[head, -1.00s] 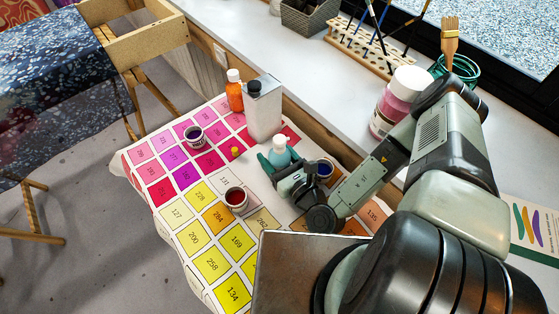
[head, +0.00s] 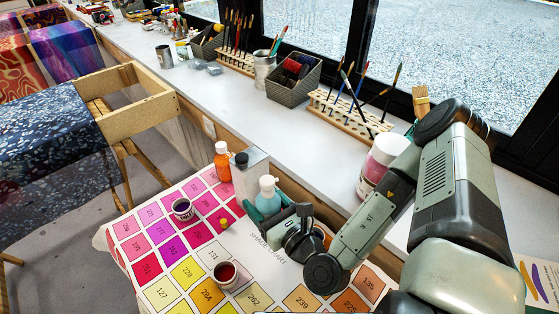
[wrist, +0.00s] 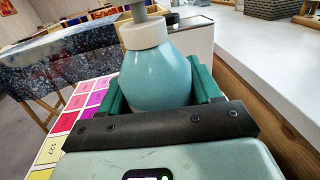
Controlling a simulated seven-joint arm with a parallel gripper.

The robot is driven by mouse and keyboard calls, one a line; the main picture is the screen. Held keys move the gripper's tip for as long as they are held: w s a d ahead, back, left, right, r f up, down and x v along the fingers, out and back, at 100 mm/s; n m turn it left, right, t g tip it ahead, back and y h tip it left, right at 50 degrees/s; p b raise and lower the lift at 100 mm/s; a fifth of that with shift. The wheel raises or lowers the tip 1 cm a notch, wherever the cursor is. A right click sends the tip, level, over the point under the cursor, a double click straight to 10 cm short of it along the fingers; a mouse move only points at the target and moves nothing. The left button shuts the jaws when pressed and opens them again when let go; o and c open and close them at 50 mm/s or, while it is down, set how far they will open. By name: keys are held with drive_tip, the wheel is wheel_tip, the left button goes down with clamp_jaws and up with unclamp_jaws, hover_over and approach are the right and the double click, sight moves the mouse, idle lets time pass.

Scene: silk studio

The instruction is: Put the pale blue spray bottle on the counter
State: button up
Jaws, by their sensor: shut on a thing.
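The pale blue spray bottle (head: 267,197) is upright between the green fingers of my gripper (head: 262,213), above the colour-chart table in the head view. In the wrist view its rounded body (wrist: 156,78) and pale collar fill the middle, with a green finger on each side. My gripper is shut on it. The bottle's lower part is hidden by the gripper. The white counter (head: 225,108) runs along the window, behind and to the right of the bottle; it also shows in the wrist view (wrist: 262,45).
On the colour-chart table (head: 140,225) stand an orange bottle (head: 222,165), a white dark-capped container (head: 248,177) and small paint pots (head: 183,209). The counter holds a pink jar (head: 380,165), a brush rack (head: 345,118) and a basket (head: 293,82). Bare counter lies in front of the rack.

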drive_tip(key=w+d+r+m+t+h, duration=0.1)
drive_tip(key=w+d+r+m+h, duration=0.15)
drive_tip(key=w+d, duration=0.4)
drive_tip(key=w+d+r+m+t+h, duration=0.1)
drive_tip(key=w+d+r+h, duration=0.25)
drive_tip(key=w, duration=0.55)
drive_tip(key=w+d+r+m+t+h, duration=0.2)
drive_tip(key=w+d+r, duration=0.15)
drive_tip(key=w, duration=0.45)
hover_over(315, 156)
wheel_tip(315, 156, down, 5)
drive_tip(key=shift+f, duration=2.55)
drive_tip(key=shift+f, duration=0.1)
drive_tip(key=o, duration=1.2)
